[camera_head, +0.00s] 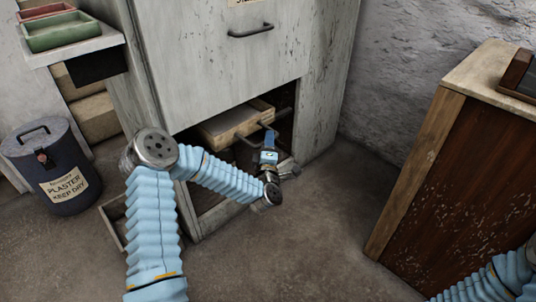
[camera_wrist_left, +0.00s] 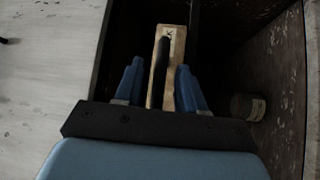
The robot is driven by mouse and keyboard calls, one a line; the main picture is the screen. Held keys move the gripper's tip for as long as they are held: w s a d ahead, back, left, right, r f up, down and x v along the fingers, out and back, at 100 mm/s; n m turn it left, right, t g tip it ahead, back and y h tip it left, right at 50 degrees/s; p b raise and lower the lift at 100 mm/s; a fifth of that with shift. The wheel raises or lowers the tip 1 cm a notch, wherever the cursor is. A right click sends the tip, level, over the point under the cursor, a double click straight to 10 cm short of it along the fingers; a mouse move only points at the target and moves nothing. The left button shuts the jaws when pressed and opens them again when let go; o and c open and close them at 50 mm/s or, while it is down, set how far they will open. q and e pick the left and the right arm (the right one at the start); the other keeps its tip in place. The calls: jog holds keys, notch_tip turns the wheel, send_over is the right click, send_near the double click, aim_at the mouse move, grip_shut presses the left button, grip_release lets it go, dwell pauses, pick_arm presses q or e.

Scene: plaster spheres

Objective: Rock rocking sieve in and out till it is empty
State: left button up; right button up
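The rocking sieve (camera_head: 232,124), a shallow wooden-framed tray, sits in the dark lower opening of the grey cabinet. A dark bar handle (camera_head: 263,135) stands at its front. My left gripper (camera_head: 268,140) is at that handle. In the left wrist view the handle (camera_wrist_left: 160,75) runs between the blue fingers of my left gripper (camera_wrist_left: 160,82), with gaps at both sides, so the gripper looks open around it. The pale wooden front (camera_wrist_left: 177,50) shows behind the bar. What lies in the sieve is not clear. My right gripper is out of view.
The cabinet (camera_head: 215,60) has a closed upper front with a handle. A plaster bin (camera_head: 70,190) stands at left, below a shelf with red (camera_head: 45,12) and green (camera_head: 60,32) trays. A wooden cabinet (camera_head: 460,180) stands at right. The floor between is clear.

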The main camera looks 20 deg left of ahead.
pick_arm(q)
jog(key=v, duration=1.3)
